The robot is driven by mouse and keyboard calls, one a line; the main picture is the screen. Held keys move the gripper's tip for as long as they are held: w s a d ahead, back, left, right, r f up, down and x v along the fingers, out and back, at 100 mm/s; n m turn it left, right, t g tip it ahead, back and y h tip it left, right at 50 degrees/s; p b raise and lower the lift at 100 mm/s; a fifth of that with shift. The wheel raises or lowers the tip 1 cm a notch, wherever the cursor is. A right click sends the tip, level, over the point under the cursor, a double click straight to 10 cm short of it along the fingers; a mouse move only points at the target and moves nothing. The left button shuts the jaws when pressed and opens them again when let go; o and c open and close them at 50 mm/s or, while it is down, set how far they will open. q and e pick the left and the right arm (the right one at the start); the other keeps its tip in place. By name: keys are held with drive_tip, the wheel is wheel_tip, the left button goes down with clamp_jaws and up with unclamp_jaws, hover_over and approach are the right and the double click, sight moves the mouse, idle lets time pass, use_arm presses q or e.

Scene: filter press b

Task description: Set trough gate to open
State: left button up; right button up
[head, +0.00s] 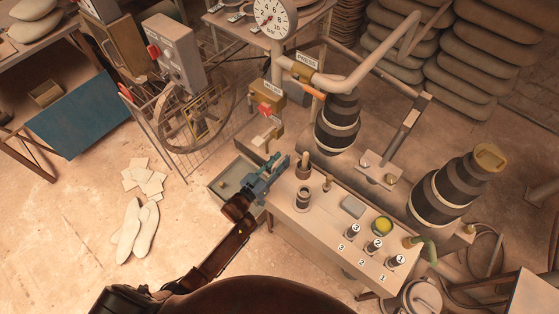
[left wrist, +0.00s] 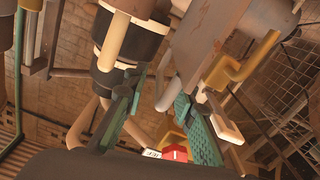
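My left gripper (head: 280,162) is over the left end of the bench, beside the grey trough (head: 224,186). Its teal fingers (left wrist: 152,92) are apart, with nothing seen between them. Behind the fingertips is a yellowish block with a pale lever (head: 264,136), which may be the trough gate; the small label above it is unreadable. In the left wrist view, a pale bar (left wrist: 222,118) on a yellow bracket (left wrist: 243,66) lies close beside the right finger; I cannot tell if they touch. My right gripper is not in view.
The bench (head: 330,222) carries wooden pegs, a yellow-green button (head: 383,224) and several numbered knobs. A dark banded cylinder (head: 337,122) rises behind the bench.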

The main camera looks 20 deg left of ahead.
use_arm(q)
drive_tip(key=v, duration=1.2)
